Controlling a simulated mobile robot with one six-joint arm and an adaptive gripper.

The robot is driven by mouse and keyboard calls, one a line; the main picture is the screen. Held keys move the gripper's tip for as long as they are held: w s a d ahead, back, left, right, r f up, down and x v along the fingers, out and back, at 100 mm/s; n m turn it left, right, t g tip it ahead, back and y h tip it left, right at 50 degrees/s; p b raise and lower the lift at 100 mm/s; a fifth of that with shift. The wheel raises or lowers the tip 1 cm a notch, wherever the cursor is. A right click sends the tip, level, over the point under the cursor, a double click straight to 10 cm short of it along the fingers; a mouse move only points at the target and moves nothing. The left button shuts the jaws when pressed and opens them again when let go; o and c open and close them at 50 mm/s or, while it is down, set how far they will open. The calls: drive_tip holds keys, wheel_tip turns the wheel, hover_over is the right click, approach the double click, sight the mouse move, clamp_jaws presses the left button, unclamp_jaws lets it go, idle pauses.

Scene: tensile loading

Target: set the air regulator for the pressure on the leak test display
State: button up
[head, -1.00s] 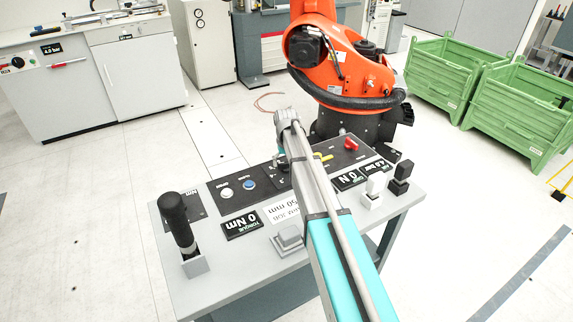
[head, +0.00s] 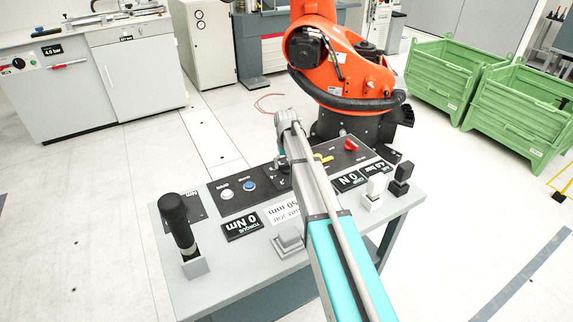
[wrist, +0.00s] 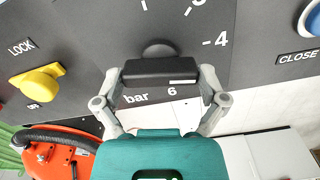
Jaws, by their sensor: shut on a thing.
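My gripper (wrist: 160,80) is shut on the black bar handle of the air regulator knob (wrist: 155,68) in the wrist view. A short white mark shows on the right part of the handle, near the printed 6. The dial (wrist: 205,65) around it carries "bar", a 6 below and a 4 to the right; other figures are cut off above. In the head view my gripper (head: 282,158) is at the console's far side, and my arm hides most of the knob.
A yellow knob (wrist: 37,85) marked LOCK and a blue button (wrist: 312,18) near CLOSE flank the dial. The console (head: 190,285) also bears a black-handled tool (head: 176,220) and a red knob (head: 351,145). An orange robot (head: 330,60) stands close behind.

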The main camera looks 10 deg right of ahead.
drive_tip(key=o, duration=0.8)
drive_tip(key=shift+m, duration=0.3)
